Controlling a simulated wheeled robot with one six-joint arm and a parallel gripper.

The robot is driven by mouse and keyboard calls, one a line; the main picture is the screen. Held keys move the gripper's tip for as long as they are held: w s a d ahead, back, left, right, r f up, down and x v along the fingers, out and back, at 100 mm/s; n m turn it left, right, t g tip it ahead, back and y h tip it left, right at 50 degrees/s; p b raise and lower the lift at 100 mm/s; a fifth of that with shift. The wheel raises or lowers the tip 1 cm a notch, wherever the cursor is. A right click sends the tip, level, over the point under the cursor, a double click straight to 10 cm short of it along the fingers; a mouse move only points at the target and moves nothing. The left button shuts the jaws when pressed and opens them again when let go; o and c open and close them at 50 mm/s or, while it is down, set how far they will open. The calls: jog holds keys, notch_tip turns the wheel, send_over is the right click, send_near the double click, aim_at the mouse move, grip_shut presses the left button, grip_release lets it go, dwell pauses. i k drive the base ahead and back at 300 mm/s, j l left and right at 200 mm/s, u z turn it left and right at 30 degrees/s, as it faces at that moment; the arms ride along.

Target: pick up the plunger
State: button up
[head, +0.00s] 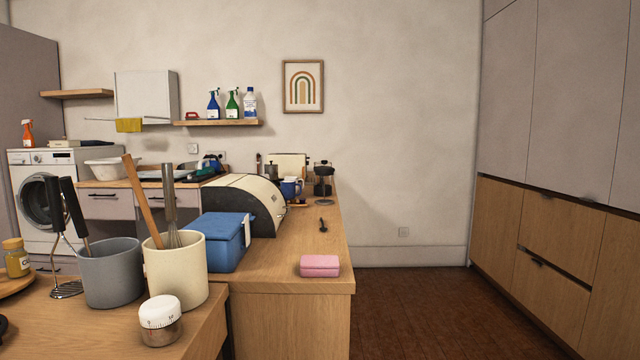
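A dark, glass-bodied vessel with a black top, which looks like a coffee plunger (323,181), stands upright near the far end of the wooden counter (285,260). It is small in the head view, and its details are hard to make out. Nothing touches it that I can see. My gripper is not in view.
A small black spoon-like thing (323,226) and a pink box (320,266) lie on the counter. A blue mug (290,189), bread bin (262,193) and blue box (222,240) stand left. Utensil crocks (178,270) fill the near left. Floor (430,310) is clear at right.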

aim_at(324, 171)
jog(key=i+l+z, duration=0.65)
jog(key=i+l, duration=0.3)
jog(key=i+l+z, duration=0.35)
jog(key=i, duration=0.2)
jog(key=i+u, duration=0.25)
jog(key=i, duration=0.25)
jog(key=i+l+u, duration=0.1)
jog(key=i+u, duration=0.15)
jog(key=i, duration=0.25)
jog(key=i+l+u, duration=0.2)
jog(key=i, duration=0.3)
